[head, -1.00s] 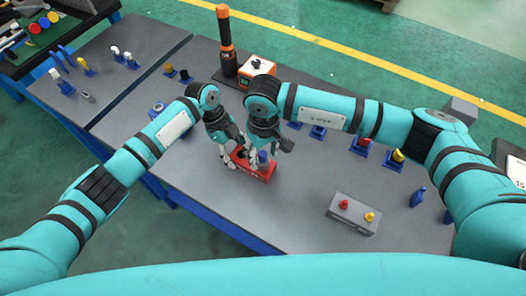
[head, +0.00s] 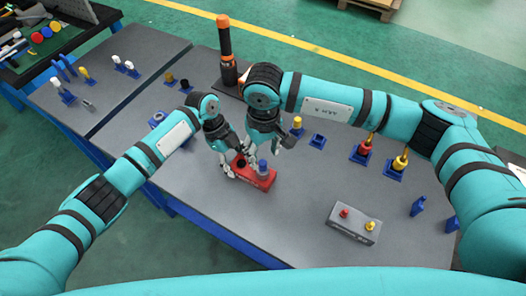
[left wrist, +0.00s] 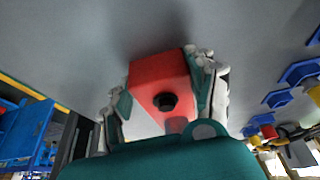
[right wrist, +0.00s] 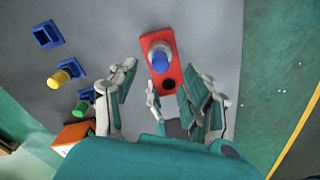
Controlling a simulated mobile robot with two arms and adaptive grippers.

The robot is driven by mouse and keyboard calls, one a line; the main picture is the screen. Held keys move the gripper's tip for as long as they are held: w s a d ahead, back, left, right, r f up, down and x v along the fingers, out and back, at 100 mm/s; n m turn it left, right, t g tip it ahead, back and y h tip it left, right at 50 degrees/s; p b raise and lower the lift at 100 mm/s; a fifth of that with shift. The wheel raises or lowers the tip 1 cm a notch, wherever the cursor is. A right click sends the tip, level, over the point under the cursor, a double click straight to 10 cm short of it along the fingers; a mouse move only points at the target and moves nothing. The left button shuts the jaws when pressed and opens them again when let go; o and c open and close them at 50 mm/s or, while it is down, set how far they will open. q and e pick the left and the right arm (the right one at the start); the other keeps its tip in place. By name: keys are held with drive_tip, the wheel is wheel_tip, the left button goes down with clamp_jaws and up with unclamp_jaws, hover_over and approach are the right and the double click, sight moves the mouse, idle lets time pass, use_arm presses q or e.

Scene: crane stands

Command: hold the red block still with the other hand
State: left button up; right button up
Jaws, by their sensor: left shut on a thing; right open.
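The red block (head: 262,179) lies on the grey table, with a blue peg (head: 263,167) upright at its right end and a dark hole at its left end. My left gripper (head: 231,168) is shut on the red block near the hole end; the left wrist view shows its fingers on both sides of the block (left wrist: 158,82). My right gripper (head: 250,155) is open and empty, close above the block beside the peg. The right wrist view shows the blue peg (right wrist: 159,58) between and beyond its spread fingers. Whether it touches the block is unclear.
A grey box (head: 353,223) with a red and a yellow knob stands at front right. Blue holders with coloured pegs (head: 363,148) line the right and back. A tall black-and-orange cylinder (head: 226,50) stands behind. The table's front middle is clear.

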use_arm(q)
drive_tip(key=o, duration=1.5)
drive_tip(key=shift+c, duration=0.2)
use_arm(e)
wheel_tip(320, 180, up, 12)
use_arm(q)
drive_tip(key=shift+r, duration=0.1)
drive_tip(key=v, duration=1.1)
drive_tip(key=shift+a+r, duration=0.2)
drive_tip(key=shift+r, duration=0.15)
